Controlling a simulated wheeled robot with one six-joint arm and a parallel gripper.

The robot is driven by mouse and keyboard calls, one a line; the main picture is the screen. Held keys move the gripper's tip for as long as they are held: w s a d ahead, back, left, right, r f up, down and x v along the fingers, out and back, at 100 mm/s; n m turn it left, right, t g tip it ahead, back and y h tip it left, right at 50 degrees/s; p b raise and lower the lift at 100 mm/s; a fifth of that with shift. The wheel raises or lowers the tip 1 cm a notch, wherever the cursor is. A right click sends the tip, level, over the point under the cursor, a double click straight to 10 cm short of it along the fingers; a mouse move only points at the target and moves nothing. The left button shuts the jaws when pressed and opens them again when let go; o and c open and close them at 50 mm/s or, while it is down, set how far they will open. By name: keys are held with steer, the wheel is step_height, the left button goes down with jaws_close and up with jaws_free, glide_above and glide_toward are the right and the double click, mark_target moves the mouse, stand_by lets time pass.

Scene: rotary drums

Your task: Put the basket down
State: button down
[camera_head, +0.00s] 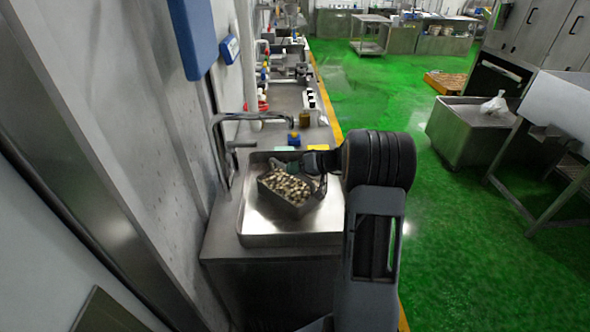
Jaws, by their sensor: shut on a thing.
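The basket (294,208) is a small grey metal container filled with many small brown and pale pieces. It is over the shallow metal tray (262,239) on the steel counter, slightly turned in the picture. My gripper (308,164) is at the basket's far right side and is shut on it. My arm comes in from the right and hides part of the tray's right side. I cannot tell whether the basket's bottom touches the tray.
A bent metal pipe (215,150) rises at the counter's left, near the wall. Blue and yellow items (294,138) and a brown jar (304,118) stand behind the tray. Bare tray surface shows in front of the basket.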

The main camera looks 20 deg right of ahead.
steer(key=shift+f+b, duration=0.15)
steer(key=shift+b, duration=0.15)
steer(key=c, duration=1.1)
jaws_free()
steer(key=shift+o, duration=0.2)
steer(key=shift+r, duration=0.2)
steer(key=shift+r+p, duration=0.15)
steer(key=shift+p, duration=0.25)
steer(key=b+v, duration=0.3)
steer(key=v, duration=0.8)
steer(key=s+a+g+h, duration=0.2)
steer(key=s+a+g, duration=0.15)
steer(key=a, duration=0.35)
steer(key=s+a+g+h, duration=0.2)
steer(key=s+a, duration=0.3)
steer(key=a, duration=0.3)
steer(key=s+a+f+t+h, duration=0.1)
steer(key=s+a+h, duration=0.4)
steer(key=s, duration=0.6)
steer(key=shift+f+h, duration=0.3)
steer(key=shift+f, duration=0.1)
